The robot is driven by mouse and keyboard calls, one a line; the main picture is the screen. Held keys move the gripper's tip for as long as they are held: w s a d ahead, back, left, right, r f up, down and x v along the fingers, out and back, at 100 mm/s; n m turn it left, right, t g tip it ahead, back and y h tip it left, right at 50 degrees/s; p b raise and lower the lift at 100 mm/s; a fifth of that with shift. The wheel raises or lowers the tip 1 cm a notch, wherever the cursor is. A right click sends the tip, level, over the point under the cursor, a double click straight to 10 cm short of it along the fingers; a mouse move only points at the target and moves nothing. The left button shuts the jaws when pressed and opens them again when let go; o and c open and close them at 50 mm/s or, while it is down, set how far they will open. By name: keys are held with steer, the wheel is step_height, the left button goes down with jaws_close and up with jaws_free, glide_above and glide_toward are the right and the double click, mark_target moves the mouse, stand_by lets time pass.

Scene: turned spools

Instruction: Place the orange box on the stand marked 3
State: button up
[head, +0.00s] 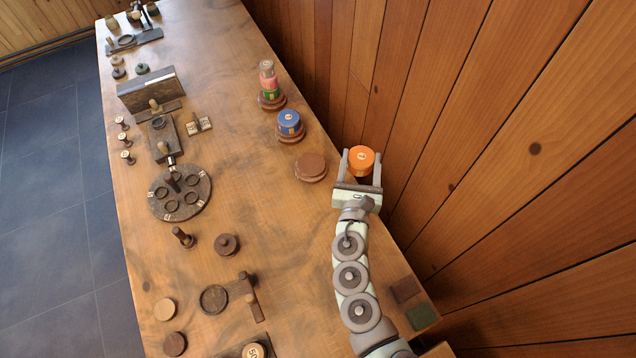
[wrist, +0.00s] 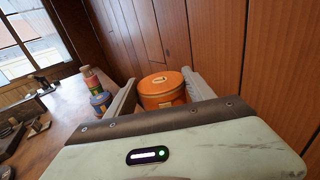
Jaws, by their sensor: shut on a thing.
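My gripper (head: 361,156) is shut on the orange box (head: 361,162), a round lidded tin with a pale label, near the wooden wall. In the wrist view the orange box (wrist: 162,90) sits upright between the two fingers. A round brown stand (head: 310,167) left of the gripper is bare. Another stand (head: 291,138) holds a blue box (head: 289,120). The farthest stand (head: 271,104) holds a stack of green, red and pink pieces (head: 268,78). A brown edge shows just below the orange box; I cannot tell if they touch. No stand number is readable.
The plank wall (head: 480,120) runs close along the right side of the table. A dark round plate with rings (head: 180,192), a dark upright panel (head: 150,90) and several pegs stand on the left. The table's middle is mostly clear.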

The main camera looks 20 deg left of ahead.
steer(key=w+a+r+n+g+y+p, duration=0.25)
steer(key=a+r+n+y, duration=0.35)
steer(key=a+r, duration=0.6)
steer(key=m+y+b, duration=0.1)
steer(key=b, duration=0.5)
glide_above(312, 167)
step_height(312, 167, down, 20)
steer(key=shift+d+f, duration=0.1)
steer(key=shift+f, duration=0.55)
steer(key=shift+f+b, duration=0.2)
steer(key=shift+b, duration=0.3)
steer(key=o, duration=1.4)
steer(key=shift+c, duration=0.2)
steer(key=shift+r+p, duration=0.2)
steer(key=shift+p, duration=0.1)
steer(key=b+v, duration=0.1)
steer(key=v, duration=1.1)
